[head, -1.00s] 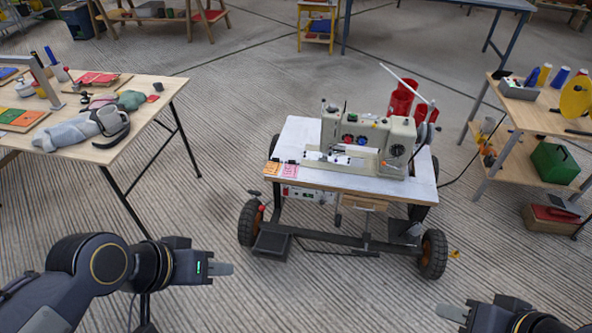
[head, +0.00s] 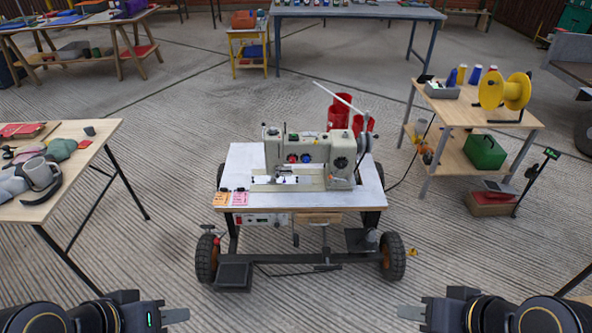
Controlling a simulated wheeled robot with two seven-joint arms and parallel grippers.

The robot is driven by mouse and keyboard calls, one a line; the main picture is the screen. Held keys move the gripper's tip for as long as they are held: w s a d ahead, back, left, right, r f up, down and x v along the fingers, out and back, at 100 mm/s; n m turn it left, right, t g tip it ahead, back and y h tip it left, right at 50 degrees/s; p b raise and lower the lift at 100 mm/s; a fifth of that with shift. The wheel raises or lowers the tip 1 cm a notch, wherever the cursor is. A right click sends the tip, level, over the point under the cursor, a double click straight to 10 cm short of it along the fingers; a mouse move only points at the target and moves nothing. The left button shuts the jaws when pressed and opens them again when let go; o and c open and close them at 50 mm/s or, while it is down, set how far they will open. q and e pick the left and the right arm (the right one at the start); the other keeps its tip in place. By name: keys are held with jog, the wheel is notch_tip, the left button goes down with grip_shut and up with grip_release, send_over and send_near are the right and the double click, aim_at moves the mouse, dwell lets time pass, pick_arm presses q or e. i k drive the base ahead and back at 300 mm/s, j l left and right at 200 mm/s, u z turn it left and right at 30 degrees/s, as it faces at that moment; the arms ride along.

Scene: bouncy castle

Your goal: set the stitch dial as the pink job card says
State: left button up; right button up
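A beige sewing machine (head: 311,158) stands on a wheeled white-topped table (head: 244,160) ahead of me. A round dark dial (head: 341,163) is on the right end of its front; red and blue knobs sit at its middle. Its setting is too small to read. The pink job card (head: 240,198) is at the table's front left edge, beside an orange card (head: 221,199); its text is not legible. My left gripper (head: 178,316) is at the bottom left and my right gripper (head: 410,312) at the bottom right. Both are well short of the table, with nothing seen in them.
A wooden table (head: 98,135) with cloth and a mug stands left. A shelf (head: 445,110) with thread spools and a yellow reel (head: 503,90) stands right. Red cylinders (head: 338,114) are behind the machine. A foot pedal (head: 233,275) and wheels are below the table. Ribbed floor lies clear in front.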

aim_at(342, 164)
jog(key=i+l+u, duration=0.25)
jog(key=i+l, duration=0.45)
jog(key=i+l+u, duration=0.3)
jog(key=i+l, duration=0.35)
jog(key=l, duration=0.15)
